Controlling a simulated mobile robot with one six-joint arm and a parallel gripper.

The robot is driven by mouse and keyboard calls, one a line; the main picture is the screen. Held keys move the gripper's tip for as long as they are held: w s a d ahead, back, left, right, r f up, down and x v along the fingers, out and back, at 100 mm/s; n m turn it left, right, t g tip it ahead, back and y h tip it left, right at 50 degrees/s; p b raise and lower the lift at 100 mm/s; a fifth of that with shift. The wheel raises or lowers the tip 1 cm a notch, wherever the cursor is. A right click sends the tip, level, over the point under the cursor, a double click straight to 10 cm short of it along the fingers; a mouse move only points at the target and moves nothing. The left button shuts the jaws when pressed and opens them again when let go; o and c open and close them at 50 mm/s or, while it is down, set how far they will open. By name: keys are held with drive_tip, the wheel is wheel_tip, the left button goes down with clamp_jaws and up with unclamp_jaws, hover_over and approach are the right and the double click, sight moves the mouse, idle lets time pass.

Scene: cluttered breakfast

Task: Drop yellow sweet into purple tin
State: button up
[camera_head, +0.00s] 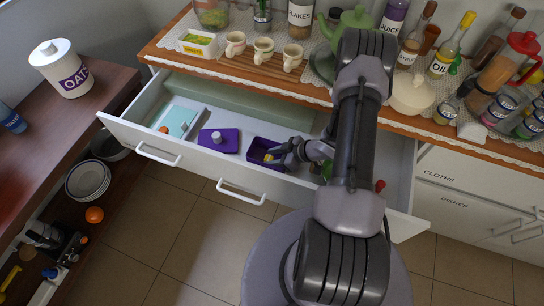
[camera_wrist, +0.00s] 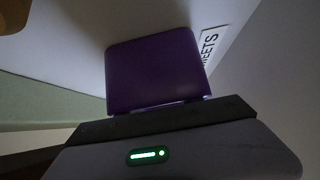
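The purple tin (camera_head: 256,146) stands open-topped in the pulled-out drawer in the head view. My gripper (camera_head: 278,155) is at the tin's right side, with its tips at or over the opening. A small yellow sweet (camera_head: 268,157) shows at the tips, within the tin's outline. I cannot tell whether it is held or lies in the tin. In the wrist view, a purple surface (camera_wrist: 155,65), apparently the tin, is beyond a dark gripper part. A white label, partly hidden and ending in "EETS", is beside it. The finger gap is not visible.
A purple lid with a pale knob (camera_head: 218,140) lies left of the tin. A teal box (camera_head: 178,121) is farther left in the drawer (camera_head: 180,160). The counter (camera_head: 225,70) above holds cups, a green teapot (camera_head: 350,22) and jars. My arm hides the drawer's right part.

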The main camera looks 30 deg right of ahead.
drive_tip(key=shift+r, duration=0.1)
drive_tip(key=shift+s+d+r+p, duration=0.2)
drive_tip(key=shift+d+r+p, duration=0.05)
drive_tip(key=shift+r+p, duration=0.05)
drive_tip(key=p+v, duration=0.7)
drive_tip(key=v, duration=0.9)
drive_tip(key=shift+s+d+r, duration=0.1)
drive_tip(key=shift+s, duration=0.15)
